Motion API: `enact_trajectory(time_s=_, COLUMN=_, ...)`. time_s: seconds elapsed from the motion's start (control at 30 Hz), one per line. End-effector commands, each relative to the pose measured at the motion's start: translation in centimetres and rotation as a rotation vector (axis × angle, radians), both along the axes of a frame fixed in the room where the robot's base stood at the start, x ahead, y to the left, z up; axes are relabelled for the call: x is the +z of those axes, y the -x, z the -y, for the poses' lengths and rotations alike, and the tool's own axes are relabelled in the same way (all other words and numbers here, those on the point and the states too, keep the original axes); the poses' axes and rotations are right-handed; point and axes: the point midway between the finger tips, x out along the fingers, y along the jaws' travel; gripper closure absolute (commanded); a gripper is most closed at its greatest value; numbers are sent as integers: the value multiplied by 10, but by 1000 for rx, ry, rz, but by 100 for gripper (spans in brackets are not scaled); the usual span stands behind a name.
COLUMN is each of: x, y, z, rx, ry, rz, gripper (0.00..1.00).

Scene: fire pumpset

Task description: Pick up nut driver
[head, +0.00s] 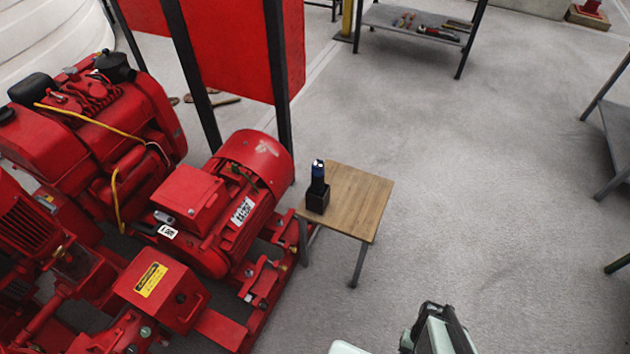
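A dark tool with a bluish top (318,178) stands upright in a small black holder (317,201) on a small wooden table (359,196). It may be the nut driver; its lower part is hidden in the holder. My gripper (440,322) shows at the bottom edge, in front of and to the right of the table, well apart from the tool. Only part of it is in view, and its fingers cannot be made out.
A red motor and pump set (228,205) stands close on the table's left. A red cabinet (225,45) on dark posts rises behind. A grey bench (415,22) with several hand tools is at the back. Another bench (618,130) is at the right edge. The floor right of the table is clear.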

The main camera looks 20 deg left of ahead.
Motion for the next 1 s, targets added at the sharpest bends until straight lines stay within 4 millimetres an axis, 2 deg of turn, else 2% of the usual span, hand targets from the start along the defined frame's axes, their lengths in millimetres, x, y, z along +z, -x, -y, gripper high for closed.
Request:
enact_trajectory(time_s=0.47, x=0, y=0, z=0, rx=0, ry=0, rz=0, gripper=66)
enact_trajectory(time_s=0.9, x=0, y=0, z=0, rx=0, ry=0, rz=0, gripper=26)
enact_trajectory(time_s=1.0, x=0, y=0, z=0, rx=0, ry=0, rz=0, gripper=25)
